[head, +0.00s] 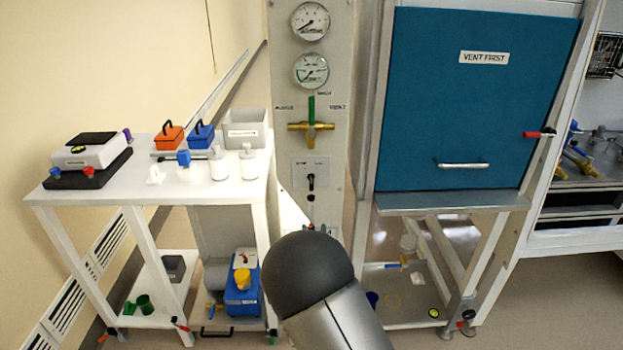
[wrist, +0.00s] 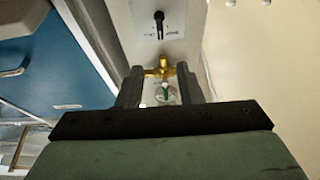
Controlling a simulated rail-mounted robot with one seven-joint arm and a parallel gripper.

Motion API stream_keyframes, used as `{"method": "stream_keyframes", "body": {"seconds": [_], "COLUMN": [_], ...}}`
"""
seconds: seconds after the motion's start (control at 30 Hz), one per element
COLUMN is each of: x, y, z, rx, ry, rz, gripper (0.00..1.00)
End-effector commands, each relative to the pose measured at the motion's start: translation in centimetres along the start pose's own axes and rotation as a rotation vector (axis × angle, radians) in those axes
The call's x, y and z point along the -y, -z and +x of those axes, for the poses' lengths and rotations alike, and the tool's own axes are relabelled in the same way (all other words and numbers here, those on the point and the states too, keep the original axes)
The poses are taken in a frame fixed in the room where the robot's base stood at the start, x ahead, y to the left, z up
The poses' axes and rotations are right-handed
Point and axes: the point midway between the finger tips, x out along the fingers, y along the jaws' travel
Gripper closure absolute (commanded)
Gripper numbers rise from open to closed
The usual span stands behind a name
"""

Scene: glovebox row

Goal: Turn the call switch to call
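A small black lever switch (head: 311,182) sits on a light plate on the grey panel, below the brass valve; I take it as the call switch, but its labels are too small to read. Its lever looks roughly vertical, hanging down in the head view. In the wrist view, which looks turned over, the switch (wrist: 159,24) is at the top centre, beyond my fingertips. My gripper (wrist: 160,72) is open, with a finger on each side of the brass valve in the picture and nothing seen held. It is hidden in the head view behind my arm.
The brass valve (head: 311,127) with its green handle sticks out above the switch, below two gauges (head: 311,70). A blue door (head: 480,100) marked VENT FIRST stands to the right. A white table (head: 105,200) with boxes and bottles stands to the left.

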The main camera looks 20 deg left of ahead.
Motion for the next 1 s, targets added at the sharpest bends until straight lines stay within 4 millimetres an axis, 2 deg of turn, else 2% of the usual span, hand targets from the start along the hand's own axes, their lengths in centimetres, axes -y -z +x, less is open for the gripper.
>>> {"method": "stream_keyframes", "body": {"seconds": [0.17,0.73,0.9,1.0], "x": [0.1,0.1,0.1,0.1], "y": [0.3,0.5,0.4,0.3], "z": [1.7,13.7,16.1,16.8], "rx": [-0.013,-0.012,-0.010,-0.009], "ry": [0.002,0.003,0.002,0.002], "rz": [0.000,-0.001,0.000,-0.001], "gripper": [0.67,0.67,0.67,0.67]}}
